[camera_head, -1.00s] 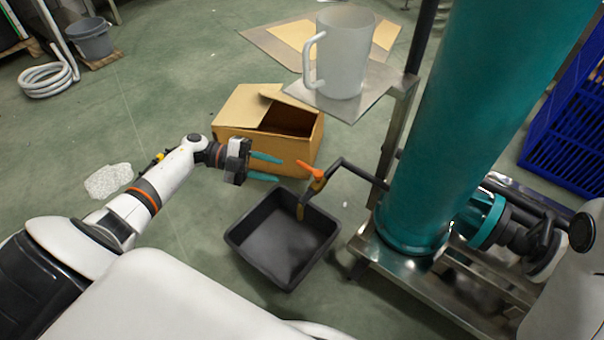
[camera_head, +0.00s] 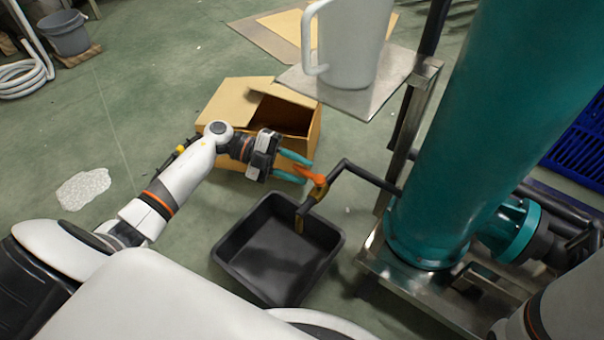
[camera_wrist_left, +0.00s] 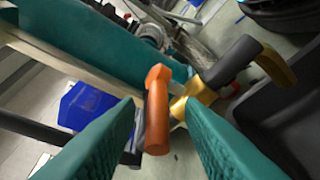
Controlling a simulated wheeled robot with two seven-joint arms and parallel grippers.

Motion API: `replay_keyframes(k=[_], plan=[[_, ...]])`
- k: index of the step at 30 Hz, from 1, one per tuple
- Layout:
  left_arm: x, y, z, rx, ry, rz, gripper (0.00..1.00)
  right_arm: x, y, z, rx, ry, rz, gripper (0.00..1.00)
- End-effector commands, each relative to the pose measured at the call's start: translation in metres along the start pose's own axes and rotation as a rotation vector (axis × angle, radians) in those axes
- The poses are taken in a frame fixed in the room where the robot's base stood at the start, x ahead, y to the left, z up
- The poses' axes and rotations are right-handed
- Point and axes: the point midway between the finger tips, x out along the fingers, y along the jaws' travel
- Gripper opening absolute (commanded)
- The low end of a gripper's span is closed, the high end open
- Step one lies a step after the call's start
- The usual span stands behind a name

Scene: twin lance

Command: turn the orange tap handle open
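The orange tap handle (camera_head: 311,175) sits on a brass tap at the end of a dark pipe (camera_head: 362,174) that comes from the teal column (camera_head: 463,130). My left gripper (camera_head: 301,168) is open, its teal fingertips at the handle. In the left wrist view the orange handle (camera_wrist_left: 157,108) stands between the two teal fingers (camera_wrist_left: 162,140), with the brass tap body (camera_wrist_left: 198,92) just to its right. Contact with the handle cannot be told. Of my right arm, only a part shows at the lower right; its gripper is not in view.
A black tray (camera_head: 278,250) lies on the floor below the tap spout. An open cardboard box (camera_head: 233,108) stands behind my left gripper. A white jug (camera_head: 352,45) stands on a metal shelf (camera_head: 340,95) above. A blue crate (camera_head: 580,150) is at the right.

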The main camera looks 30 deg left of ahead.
Motion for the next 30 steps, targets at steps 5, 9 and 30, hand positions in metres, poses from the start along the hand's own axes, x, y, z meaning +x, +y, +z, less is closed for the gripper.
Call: replay_keyframes(k=[5, 9, 30], plan=[[0.0120, 0.0003, 0.0000, 0.001, 0.000, 0.002, 0.35, -0.0053, 0.0011, 0.0015, 0.000, 0.001, 0.000, 0.51], [0.0131, 0.0010, 0.0003, 0.001, 0.001, 0.001, 0.35, -0.0051, 0.0010, 0.0014, 0.000, 0.001, 0.000, 0.51], [0.0129, 0.0015, 0.0005, -0.002, 0.005, 0.003, 0.00, -0.0024, 0.0007, 0.0007, 0.000, 0.000, 0.001, 0.51]])
